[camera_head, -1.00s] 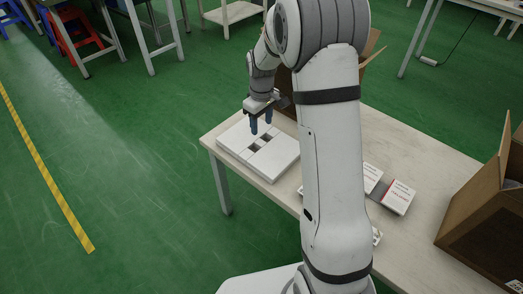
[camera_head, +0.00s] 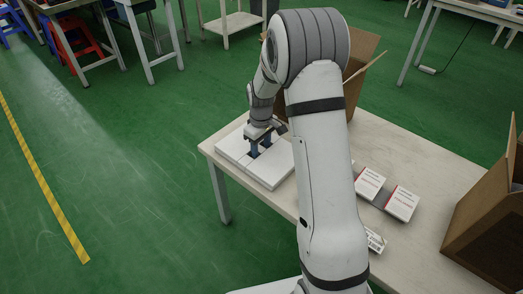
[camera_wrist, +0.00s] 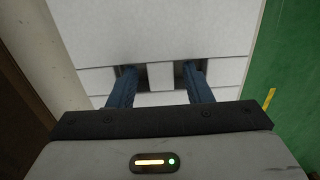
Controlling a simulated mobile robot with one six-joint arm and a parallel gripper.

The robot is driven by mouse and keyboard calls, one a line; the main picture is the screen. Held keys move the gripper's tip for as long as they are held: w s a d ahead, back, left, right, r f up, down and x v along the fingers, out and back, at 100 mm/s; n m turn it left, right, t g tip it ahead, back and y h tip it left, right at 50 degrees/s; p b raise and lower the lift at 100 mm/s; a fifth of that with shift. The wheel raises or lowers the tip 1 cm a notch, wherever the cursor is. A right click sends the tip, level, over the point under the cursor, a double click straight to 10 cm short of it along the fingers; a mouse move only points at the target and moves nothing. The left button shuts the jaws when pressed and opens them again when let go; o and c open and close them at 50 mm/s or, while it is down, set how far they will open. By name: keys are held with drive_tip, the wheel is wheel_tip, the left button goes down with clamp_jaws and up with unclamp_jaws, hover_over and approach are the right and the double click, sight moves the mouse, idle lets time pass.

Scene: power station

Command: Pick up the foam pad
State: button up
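The white foam pad (camera_head: 267,172) lies flat at the left end of the table, a square slab with cut lines and two dark holes near its middle. My gripper (camera_head: 260,151) is lowered onto it, pointing down. In the wrist view the two blue fingers of my gripper (camera_wrist: 159,78) are apart, with their tips in the two holes. A white strip of the foam pad (camera_wrist: 161,76) lies between them. Small dark gaps show beside the tips, and I cannot tell whether the fingers touch the strip.
White boxes with print (camera_head: 402,203) lie in a row on the table (camera_head: 378,140) to the right of my arm. An open cardboard box (camera_head: 361,62) stands behind my arm, and another cardboard box (camera_head: 485,226) is at the right edge. Green floor lies left of the table.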

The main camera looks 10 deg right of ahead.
drive_tip(key=c, duration=0.9)
